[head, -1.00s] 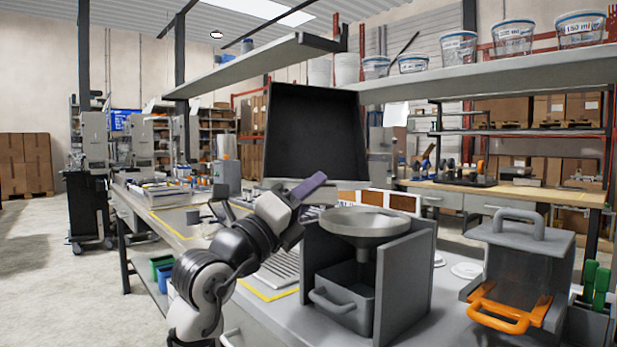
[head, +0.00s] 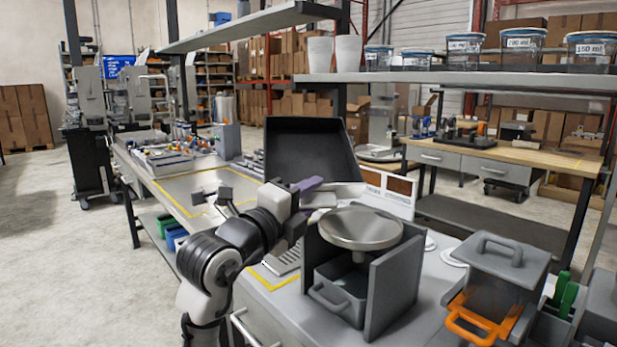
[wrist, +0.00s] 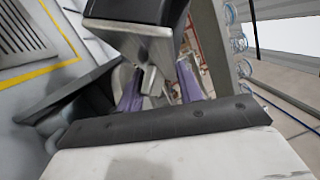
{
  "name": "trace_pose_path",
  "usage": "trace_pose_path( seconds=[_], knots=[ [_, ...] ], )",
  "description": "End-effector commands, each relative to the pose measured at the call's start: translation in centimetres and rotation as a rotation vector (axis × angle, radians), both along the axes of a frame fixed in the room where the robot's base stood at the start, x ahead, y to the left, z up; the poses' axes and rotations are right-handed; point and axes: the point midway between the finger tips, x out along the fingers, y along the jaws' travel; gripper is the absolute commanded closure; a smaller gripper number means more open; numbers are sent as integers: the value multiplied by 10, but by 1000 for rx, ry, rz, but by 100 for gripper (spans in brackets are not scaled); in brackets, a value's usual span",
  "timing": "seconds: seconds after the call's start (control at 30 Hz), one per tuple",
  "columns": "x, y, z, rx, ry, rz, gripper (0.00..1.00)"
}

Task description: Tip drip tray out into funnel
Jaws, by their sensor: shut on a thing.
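The drip tray, a wide black open tray (head: 312,150), is held up above the bench behind the funnel, steeply tilted with its dark inside facing me. I see no contents in it. My gripper (head: 308,186), with purple fingers, is shut on the tray near its lower edge; the exact grip is hard to see. The wide metal funnel (head: 362,227) sits on a grey stand, just right of and below my gripper. In the wrist view my purple fingers (wrist: 160,90) show beside a dark block, perhaps part of the tray.
A grey bin (head: 340,298) with a handle stands under the funnel between the stand's walls (head: 394,285). A grey box with an orange handle (head: 478,325) is at the right. A shelf (head: 460,79) with labelled tubs hangs above. A slotted grate lies left of the stand.

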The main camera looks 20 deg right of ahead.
Motion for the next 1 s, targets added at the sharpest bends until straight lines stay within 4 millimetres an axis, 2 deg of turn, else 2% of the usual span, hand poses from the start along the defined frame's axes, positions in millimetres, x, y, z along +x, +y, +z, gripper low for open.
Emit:
trace_pose_path(
  seconds=[0.03,0.3,1.0],
  knots=[
    [0,0,9,3,22,1,100],
    [0,0,12,17,163,2,100],
    [5,0,43,63,583,1,100]
  ],
)
